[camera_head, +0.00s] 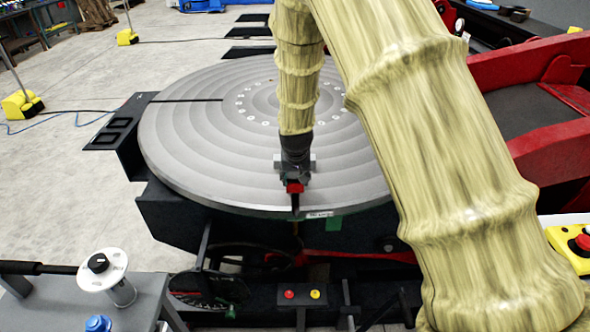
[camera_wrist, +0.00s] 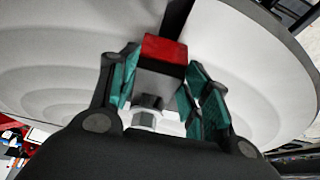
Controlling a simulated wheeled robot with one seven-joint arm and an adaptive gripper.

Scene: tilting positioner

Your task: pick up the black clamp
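My gripper (camera_wrist: 160,82) points down at the grey round table (camera_head: 205,150), near its front edge. In the wrist view its teal-padded fingers stand apart, one on each side of a small block with a red face and a dark side (camera_wrist: 162,52). This block may be the black clamp; its red part also shows in the head view (camera_head: 294,187) just below the gripper. Grey metal pieces lie between the fingers behind it. I cannot tell whether the pads touch the block. My gripper hides much of it in the head view.
A dark slot (camera_head: 185,100) cuts the table's left side. A control box with red and yellow buttons (camera_head: 300,294) sits in front. A grey stand with a white round part (camera_head: 102,270) is at the lower left. Red machine parts (camera_head: 555,150) are at the right.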

